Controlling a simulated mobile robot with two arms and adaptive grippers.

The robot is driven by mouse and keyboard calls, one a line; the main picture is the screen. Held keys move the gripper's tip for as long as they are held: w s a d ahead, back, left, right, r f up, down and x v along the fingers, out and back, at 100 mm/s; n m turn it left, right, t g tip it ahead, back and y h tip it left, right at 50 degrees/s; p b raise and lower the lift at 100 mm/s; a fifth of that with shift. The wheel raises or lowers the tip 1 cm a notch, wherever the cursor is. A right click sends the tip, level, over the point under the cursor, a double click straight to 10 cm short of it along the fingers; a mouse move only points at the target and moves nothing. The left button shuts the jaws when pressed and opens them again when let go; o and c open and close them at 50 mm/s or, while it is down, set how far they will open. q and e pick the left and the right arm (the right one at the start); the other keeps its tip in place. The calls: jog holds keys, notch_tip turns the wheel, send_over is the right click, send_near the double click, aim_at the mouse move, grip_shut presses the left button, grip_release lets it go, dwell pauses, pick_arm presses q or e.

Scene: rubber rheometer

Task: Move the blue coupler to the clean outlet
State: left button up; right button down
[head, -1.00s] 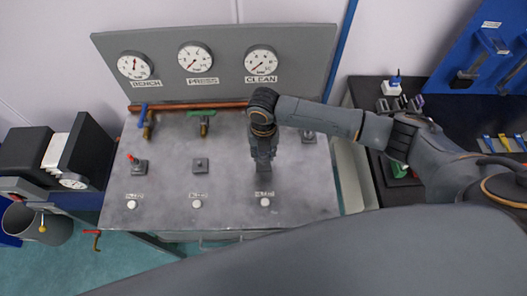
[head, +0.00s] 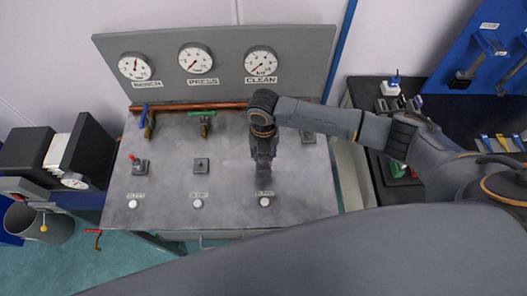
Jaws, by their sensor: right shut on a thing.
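My right gripper (head: 263,168) points down over the right column of the grey bench top (head: 230,190), below the CLEAN gauge (head: 261,62). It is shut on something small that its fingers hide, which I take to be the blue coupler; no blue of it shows. The clean outlet is hidden under the gripper, so I cannot tell whether the coupler touches it. The middle outlet (head: 201,165) is bare. My left gripper is not in view.
Blue (head: 143,112) and green (head: 203,113) valve handles stand by the copper pipe (head: 180,107) at the back. White bleed buttons (head: 197,204) line the front. A dark side table (head: 365,95) stands right.

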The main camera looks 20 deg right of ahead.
jog(key=shift+f, duration=0.1)
jog(key=shift+f+b, duration=0.8)
jog(key=shift+f, duration=0.35)
jog(key=c, duration=0.9)
grip_release()
notch_tip(320, 180, up, 5)
jog(key=p, duration=0.5)
jog(key=shift+f, duration=0.1)
